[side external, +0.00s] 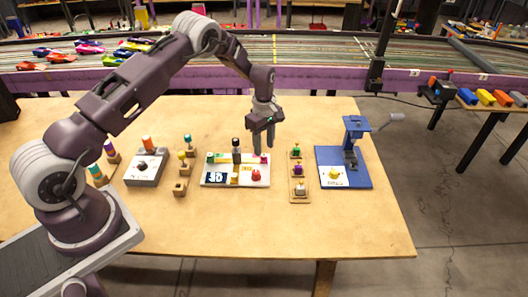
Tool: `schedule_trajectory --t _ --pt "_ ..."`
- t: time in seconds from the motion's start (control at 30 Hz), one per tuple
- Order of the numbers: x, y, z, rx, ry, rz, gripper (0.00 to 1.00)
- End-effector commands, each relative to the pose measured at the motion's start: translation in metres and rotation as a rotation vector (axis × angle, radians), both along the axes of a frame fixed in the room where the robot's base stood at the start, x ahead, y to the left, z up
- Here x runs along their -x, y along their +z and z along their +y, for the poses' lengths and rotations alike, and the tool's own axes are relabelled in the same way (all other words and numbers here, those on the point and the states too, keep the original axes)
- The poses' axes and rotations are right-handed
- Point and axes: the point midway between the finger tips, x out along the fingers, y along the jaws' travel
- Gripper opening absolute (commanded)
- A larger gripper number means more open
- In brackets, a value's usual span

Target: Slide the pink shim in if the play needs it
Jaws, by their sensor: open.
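My gripper (264,146) is open and points down over the right end of the white board (207,183). Its fingertips are just above or beside a small pink piece (264,158), which may be the pink shim; I cannot tell whether they touch it. The board also carries a green strip (221,158), a dark upright post (236,150), a red knob (256,175) and a black-and-white printed patch (214,177). Any gap that would show play is too small to make out.
A blue press-like fixture (352,150) stands at the right. A wooden rack (299,197) with several small knobbed pieces stands between it and the board. A grey box (145,170) and more knobbed pieces stand at left. The table's (350,225) front is clear.

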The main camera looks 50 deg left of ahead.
Motion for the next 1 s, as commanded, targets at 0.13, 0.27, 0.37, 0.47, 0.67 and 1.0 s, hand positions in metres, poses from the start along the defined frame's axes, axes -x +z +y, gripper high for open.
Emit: schedule_trajectory --t 0.13,0.27,0.37,0.47,0.67,1.0 --pt "0.001 -0.025 0.0 0.0 -0.001 0.001 0.4" --pt "0.0 -0.032 0.0 0.0 -0.002 0.0 0.4" --pt "0.0 -0.033 0.0 0.0 -0.002 -0.001 0.4" --pt "0.0 -0.033 0.0 0.0 -0.003 -0.001 0.4" --pt "0.0 -0.032 0.0 0.0 -0.003 -0.001 0.03" --pt "0.0 -0.032 0.0 0.0 -0.004 -0.001 0.0"
